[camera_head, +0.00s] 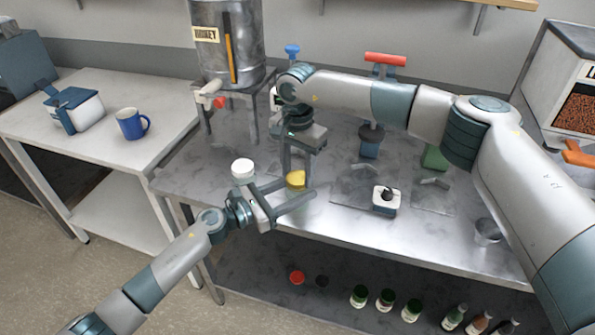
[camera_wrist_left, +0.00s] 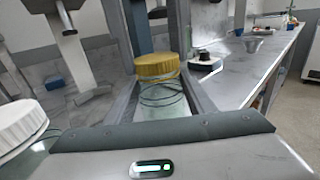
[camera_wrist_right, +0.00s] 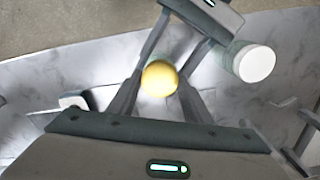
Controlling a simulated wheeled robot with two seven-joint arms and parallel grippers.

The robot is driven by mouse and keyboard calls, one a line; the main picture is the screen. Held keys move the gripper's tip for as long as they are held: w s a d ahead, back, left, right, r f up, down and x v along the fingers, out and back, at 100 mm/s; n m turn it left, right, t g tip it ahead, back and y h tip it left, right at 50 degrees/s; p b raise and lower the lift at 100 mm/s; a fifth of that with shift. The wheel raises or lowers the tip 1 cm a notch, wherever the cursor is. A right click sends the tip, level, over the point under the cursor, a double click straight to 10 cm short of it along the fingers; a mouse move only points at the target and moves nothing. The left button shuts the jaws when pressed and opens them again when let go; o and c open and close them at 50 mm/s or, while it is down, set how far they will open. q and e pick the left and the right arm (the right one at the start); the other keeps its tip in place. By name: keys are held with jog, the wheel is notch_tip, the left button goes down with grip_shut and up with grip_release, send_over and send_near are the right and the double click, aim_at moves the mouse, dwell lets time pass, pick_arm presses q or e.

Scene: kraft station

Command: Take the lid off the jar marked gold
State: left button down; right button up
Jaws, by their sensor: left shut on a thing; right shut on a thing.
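The gold-lidded jar has a ribbed gold lid (camera_head: 296,180) and a clear glass body (camera_wrist_left: 162,100). It stands upright at the front left of the metal bench. My left gripper (camera_head: 297,192) comes in level from the front and is shut on the jar's body, one finger on each side. My right gripper (camera_head: 297,170) points down from above and is shut on the gold lid, which shows between its fingers in the right wrist view (camera_wrist_right: 160,78). The lid appears seated on the jar. A similar white-lidded jar (camera_head: 242,169) stands just left of it, close to my left gripper.
A metal dispenser (camera_head: 207,62) with a tap stands behind at the left. A small white block with a dark top (camera_head: 386,200) and a metal cup (camera_head: 488,232) are on the bench to the right. A blue mug (camera_head: 131,124) sits on the left table. Several jars are on the lower shelf.

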aim_at(298, 177)
pick_arm(q)
jog(key=shift+s, duration=0.1)
pick_arm(e)
jog(key=n, duration=0.4)
jog(key=shift+n, duration=0.4)
jog(key=n, duration=0.3)
jog(key=shift+r, duration=0.5)
jog(key=shift+r, duration=0.6)
jog(key=shift+r, duration=0.15)
jog(key=shift+r, duration=1.9)
